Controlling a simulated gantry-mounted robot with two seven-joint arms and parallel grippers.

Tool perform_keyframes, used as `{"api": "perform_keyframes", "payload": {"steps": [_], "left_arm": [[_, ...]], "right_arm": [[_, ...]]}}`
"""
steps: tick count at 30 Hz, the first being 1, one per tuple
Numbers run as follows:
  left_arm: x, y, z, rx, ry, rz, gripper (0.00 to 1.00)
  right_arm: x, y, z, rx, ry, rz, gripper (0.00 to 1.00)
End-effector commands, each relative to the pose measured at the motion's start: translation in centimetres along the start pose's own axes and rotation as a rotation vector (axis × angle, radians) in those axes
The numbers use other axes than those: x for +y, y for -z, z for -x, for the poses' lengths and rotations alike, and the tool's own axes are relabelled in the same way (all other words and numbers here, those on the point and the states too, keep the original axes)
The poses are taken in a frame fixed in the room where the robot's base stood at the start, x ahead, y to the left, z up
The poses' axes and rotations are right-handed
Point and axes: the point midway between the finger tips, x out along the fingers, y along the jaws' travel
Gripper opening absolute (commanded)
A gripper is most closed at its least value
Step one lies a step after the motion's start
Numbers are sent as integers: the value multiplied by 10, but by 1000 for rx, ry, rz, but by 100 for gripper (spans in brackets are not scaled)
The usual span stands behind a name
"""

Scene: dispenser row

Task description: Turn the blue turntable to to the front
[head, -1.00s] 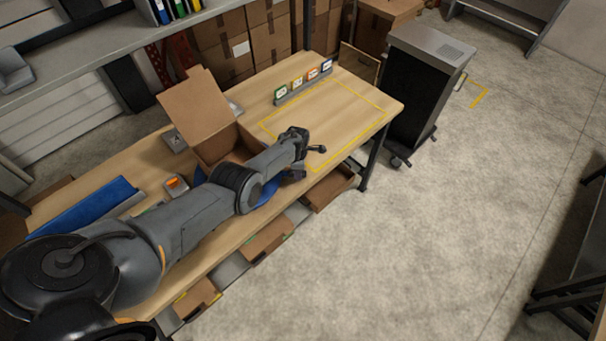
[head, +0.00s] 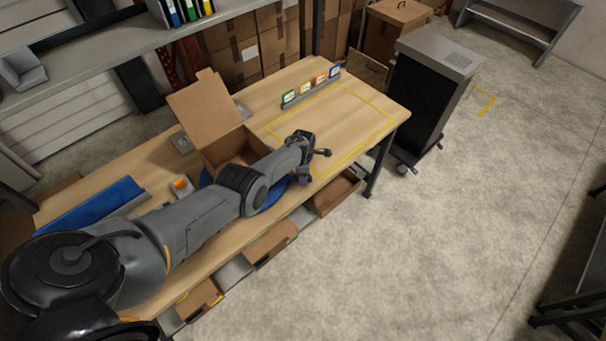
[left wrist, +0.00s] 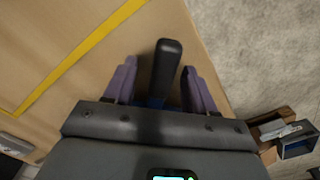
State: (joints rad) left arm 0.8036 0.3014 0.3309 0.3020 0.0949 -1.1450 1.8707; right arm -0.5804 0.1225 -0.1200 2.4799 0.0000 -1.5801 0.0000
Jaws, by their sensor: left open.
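The blue turntable (head: 276,194) lies on the wooden table, and my left arm covers much of it. An open cardboard box (head: 218,150) stands on or just behind it; the arm hides where it rests. My left gripper (head: 314,166) is low over the table's front edge, beside the turntable's right side. In the left wrist view my left gripper (left wrist: 160,82) is open, with its purple-lined fingers on either side of a dark upright handle (left wrist: 166,66). Gaps show between the handle and both fingers. A little blue (left wrist: 154,102) shows at the handle's base.
Yellow tape (head: 350,160) outlines a clear area on the table's right. Behind it is a rack of coloured cards (head: 312,88). A blue-lined tray (head: 95,203) and a small orange item (head: 180,184) are at the left. A grey cabinet (head: 432,100) stands past the table's right end.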

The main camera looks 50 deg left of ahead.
Motion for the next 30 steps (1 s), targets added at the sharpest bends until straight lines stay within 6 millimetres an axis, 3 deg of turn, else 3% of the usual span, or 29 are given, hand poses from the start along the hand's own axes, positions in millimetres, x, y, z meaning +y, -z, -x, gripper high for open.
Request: {"api": "perform_keyframes", "payload": {"steps": [16,22,30], "left_arm": [[0,0,82,-1,-1,2,55],[0,0,99,0,0,3,55],[0,0,104,0,0,2,55]], "right_arm": [[2,19,60,1,-1,1,43],[2,21,65,2,2,-3,43],[1,22,66,2,5,-6,43]]}}
